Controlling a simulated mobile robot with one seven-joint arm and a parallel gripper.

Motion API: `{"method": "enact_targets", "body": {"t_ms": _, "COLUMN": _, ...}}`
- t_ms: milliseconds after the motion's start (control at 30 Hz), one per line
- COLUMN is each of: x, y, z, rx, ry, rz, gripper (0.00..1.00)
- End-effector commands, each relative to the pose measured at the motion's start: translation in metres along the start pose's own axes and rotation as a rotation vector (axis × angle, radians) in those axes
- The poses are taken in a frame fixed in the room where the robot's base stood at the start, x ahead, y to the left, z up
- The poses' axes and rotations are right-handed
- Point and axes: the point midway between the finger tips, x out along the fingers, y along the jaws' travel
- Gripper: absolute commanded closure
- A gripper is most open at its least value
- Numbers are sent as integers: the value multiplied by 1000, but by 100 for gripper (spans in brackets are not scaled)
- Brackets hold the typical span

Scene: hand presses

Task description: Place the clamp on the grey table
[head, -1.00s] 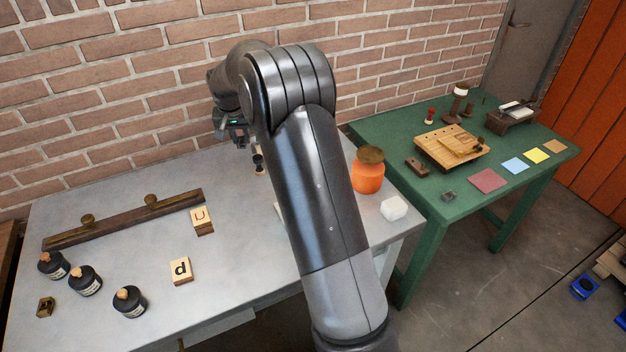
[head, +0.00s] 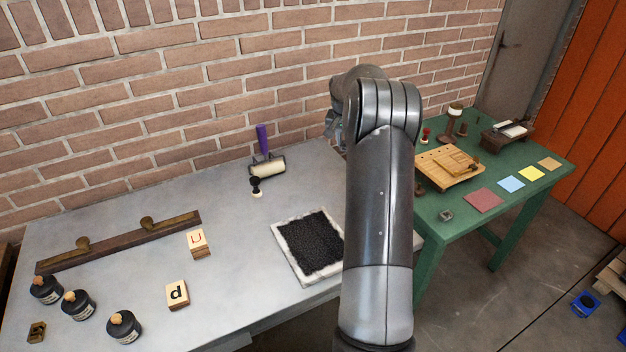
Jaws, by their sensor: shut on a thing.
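My gripper (head: 333,124) shows only in part behind my arm, near the wall above the far right part of the grey table. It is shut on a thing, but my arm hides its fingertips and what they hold. I cannot make out a clamp anywhere in the head view. The grey table (head: 235,235) stands against the brick wall.
The grey table holds a purple-handled roller (head: 265,155), a black-knobbed stamp (head: 256,187), an ink slab (head: 310,245), letter blocks (head: 177,294), ink bottles (head: 124,326) and a long bar (head: 120,242). Its middle has free room. A cluttered green table (head: 462,240) stands right.

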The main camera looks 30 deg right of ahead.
Motion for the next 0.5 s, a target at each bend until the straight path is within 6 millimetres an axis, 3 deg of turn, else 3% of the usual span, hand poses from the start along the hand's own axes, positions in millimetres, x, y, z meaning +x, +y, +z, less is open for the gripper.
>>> {"method": "enact_targets", "body": {"t_ms": 300, "x": 45, "y": -74, "z": 5, "rx": -5, "ry": -1, "rz": -1, "gripper": 100}}
{"method": "enact_targets", "body": {"t_ms": 500, "x": 58, "y": -97, "z": 5, "rx": -4, "ry": 0, "rz": 0, "gripper": 100}}
